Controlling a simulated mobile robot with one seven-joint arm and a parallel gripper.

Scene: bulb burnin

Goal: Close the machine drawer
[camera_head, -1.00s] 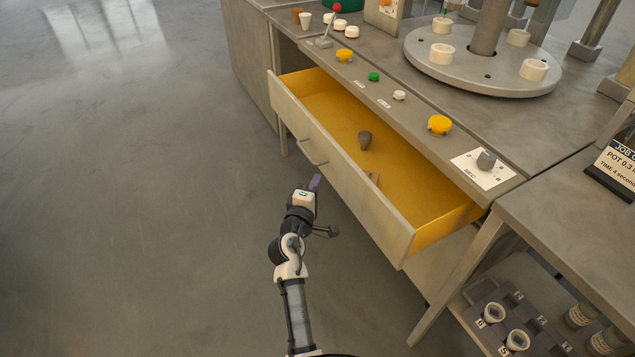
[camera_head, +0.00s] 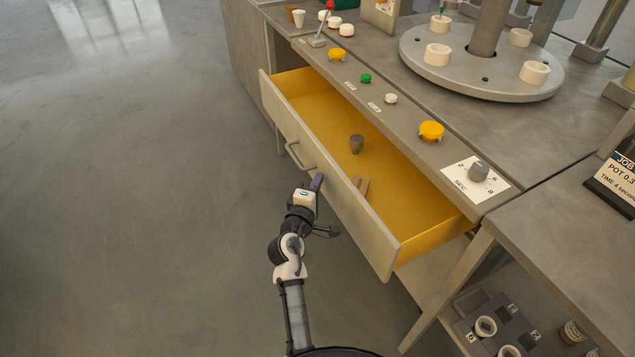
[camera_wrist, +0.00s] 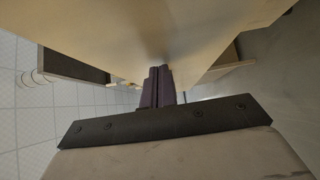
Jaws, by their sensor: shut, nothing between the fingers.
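The machine drawer (camera_head: 340,190) stands open below the machine's front edge, its yellow interior showing. A bar handle (camera_head: 299,156) is on the drawer's front. My gripper (camera_head: 317,182) is shut and empty, at the drawer front just right of the handle. In the wrist view its shut fingers (camera_wrist: 158,86) point at a pale panel (camera_wrist: 130,28), which looks like the drawer front. I cannot tell whether they touch it.
The machine top carries a round turntable (camera_head: 482,70) with white cups, a lever (camera_head: 322,25), buttons and a dial (camera_head: 478,172). At the right a second table (camera_head: 570,230) has a lower shelf holding a grey rack (camera_head: 500,325). The floor at the left is clear.

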